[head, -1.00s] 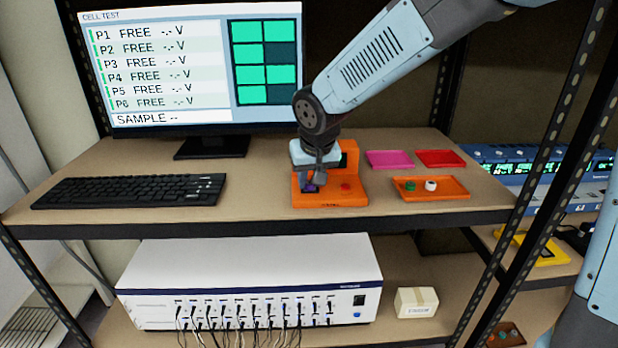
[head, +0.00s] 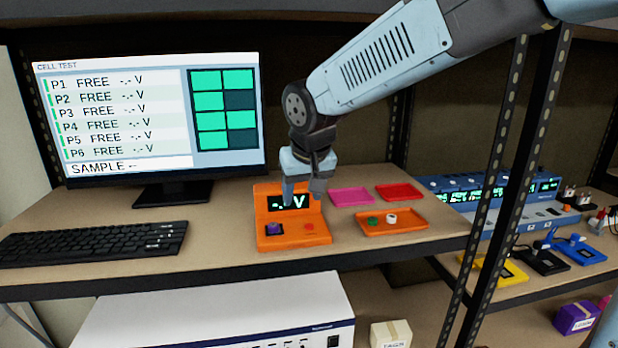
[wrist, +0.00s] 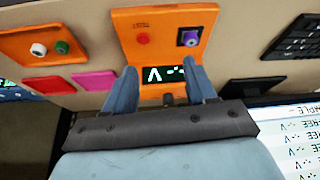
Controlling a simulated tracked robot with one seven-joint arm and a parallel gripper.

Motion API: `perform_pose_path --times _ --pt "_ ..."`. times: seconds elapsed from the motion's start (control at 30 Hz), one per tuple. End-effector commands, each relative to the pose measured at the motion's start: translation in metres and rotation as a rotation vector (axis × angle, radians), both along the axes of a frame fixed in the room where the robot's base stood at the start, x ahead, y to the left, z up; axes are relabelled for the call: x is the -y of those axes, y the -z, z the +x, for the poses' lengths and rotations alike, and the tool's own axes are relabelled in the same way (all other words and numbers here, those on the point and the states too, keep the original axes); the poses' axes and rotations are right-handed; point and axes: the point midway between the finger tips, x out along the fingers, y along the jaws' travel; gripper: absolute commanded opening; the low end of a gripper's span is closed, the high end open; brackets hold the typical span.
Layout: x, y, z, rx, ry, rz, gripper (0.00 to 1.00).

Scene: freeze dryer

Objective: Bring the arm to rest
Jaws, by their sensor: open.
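My gripper (head: 305,190) hangs from my arm just above the orange tester (head: 290,240) on the upper shelf. Its fingers are apart with nothing between them; in the wrist view my gripper (wrist: 164,85) is also open and empty. The tester's small screen shows "-.- V". A purple piece (head: 274,229) sits at the front left of the tester, with a red button (head: 309,227) to its right. The wrist view shows the purple piece (wrist: 188,38) in its dark seat, apart from the fingers.
A monitor (head: 150,115) and keyboard (head: 90,243) stand left of the tester. Pink (head: 351,197), red (head: 400,192) and orange (head: 392,228) trays lie to its right; the orange one holds a green and a white piece. A black shelf post (head: 497,180) stands further right.

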Motion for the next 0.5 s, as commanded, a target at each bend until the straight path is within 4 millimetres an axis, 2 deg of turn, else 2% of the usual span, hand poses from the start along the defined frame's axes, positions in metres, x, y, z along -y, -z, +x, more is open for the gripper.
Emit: perform_pose_path --times 0.03,0.2,0.37,0.5 --pt "0.022 -0.007 -0.003 0.011 0.027 -0.001 0.56" --pt "0.093 -0.022 -0.020 0.027 0.109 -0.012 0.56" --pt "0.151 -0.030 -0.045 0.037 0.181 -0.015 0.56" --pt "0.196 -0.033 -0.073 0.046 0.242 -0.011 0.56"
